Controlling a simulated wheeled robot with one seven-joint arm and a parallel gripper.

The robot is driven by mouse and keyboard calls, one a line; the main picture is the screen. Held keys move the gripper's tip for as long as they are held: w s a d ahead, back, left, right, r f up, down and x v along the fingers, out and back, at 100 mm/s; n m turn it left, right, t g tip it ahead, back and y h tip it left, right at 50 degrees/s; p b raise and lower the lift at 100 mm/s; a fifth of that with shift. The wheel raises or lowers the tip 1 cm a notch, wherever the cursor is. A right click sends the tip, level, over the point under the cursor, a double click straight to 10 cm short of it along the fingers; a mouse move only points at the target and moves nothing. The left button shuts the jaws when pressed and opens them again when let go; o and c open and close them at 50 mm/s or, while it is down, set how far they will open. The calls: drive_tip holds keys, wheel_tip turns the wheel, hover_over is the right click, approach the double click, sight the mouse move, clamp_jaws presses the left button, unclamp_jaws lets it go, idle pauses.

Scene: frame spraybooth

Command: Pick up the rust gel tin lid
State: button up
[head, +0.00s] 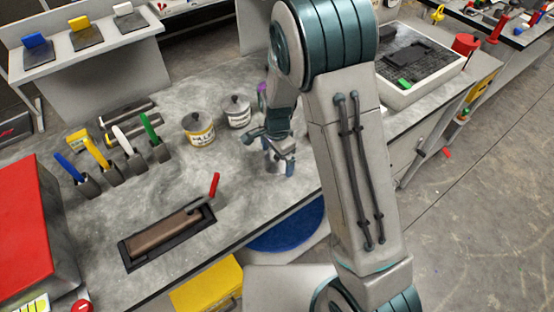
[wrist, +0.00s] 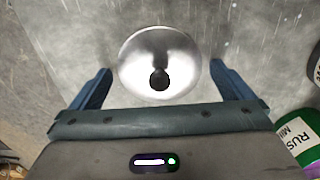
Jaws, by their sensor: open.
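A round, shiny metal lid with a dark knob (wrist: 160,52) shows in the wrist view, seen from above over the grey bench top. It lies between the two blue fingers of my gripper (wrist: 161,67), with a gap on each side. My gripper is open and empty. In the head view my gripper (head: 279,165) hangs low over the bench, and I cannot make out the lid there. A green tin with a partly visible label starting "RUS" (wrist: 300,138) stands to the right in the wrist view.
Two lidded tins, one yellow-labelled (head: 201,135) and one pale (head: 237,115), stand left of my gripper. Holders with coloured-handled tools (head: 115,150) lie further left. A sunken brown block (head: 165,232) with a red-handled tool is in front. A dark item cuts the wrist view's right edge.

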drive_tip(key=c, duration=0.8)
drive_tip(key=shift+c, duration=0.2)
